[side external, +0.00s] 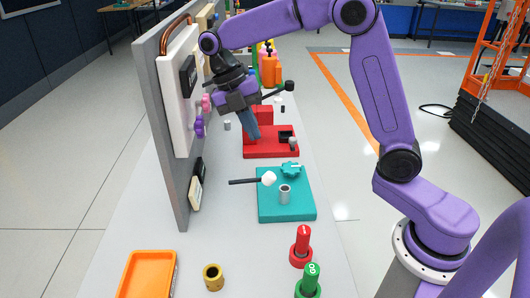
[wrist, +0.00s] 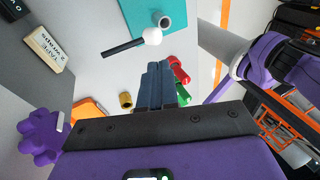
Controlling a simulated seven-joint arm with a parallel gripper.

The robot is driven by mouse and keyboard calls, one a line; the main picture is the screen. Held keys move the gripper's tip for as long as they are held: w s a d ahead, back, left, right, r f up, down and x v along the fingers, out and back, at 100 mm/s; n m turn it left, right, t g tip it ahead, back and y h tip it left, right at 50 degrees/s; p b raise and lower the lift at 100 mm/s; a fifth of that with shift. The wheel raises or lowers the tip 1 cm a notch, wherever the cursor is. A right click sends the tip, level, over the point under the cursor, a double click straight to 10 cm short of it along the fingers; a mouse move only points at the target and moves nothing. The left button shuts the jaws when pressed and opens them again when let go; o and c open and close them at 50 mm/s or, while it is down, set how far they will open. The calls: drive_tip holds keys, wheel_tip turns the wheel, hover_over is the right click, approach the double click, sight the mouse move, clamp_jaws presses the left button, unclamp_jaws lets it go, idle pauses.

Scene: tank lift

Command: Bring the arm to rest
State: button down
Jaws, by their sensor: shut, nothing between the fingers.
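My gripper (side external: 253,132) is raised above the bench, its fingers pointing down, beside the upright grey panel (side external: 172,180). In the side view its blue-grey fingertips overlap the red fixture (side external: 258,148); I cannot tell how far above or in front of it they are. In the wrist view my gripper (wrist: 160,66) shows its two fingers pressed together with nothing between them.
A red peg (side external: 301,246), a green peg (side external: 309,281), a brass ring (side external: 213,277) and an orange tray (side external: 147,278) are at the bench's near end. The panel carries a white board (side external: 178,100) and purple knob (side external: 199,127). Orange objects (side external: 268,70) stand farther back.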

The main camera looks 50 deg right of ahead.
drive_tip(key=s+d+f+m+t+y, duration=0.1)
drive_tip(key=s+m, duration=0.5)
drive_tip(key=s, duration=0.7)
drive_tip(key=s+d+f+m+t+y, duration=0.1)
drive_tip(key=s+d+f+m+t, duration=0.1)
drive_tip(key=s+m, duration=0.5)
drive_tip(key=s+f+t, duration=0.1)
drive_tip(key=s+f, duration=0.1)
drive_tip(key=s, duration=0.3)
drive_tip(key=shift+s+d+f+m, duration=0.2)
drive_tip(key=shift+s+f+m, duration=0.1)
drive_tip(key=shift+s, duration=0.1)
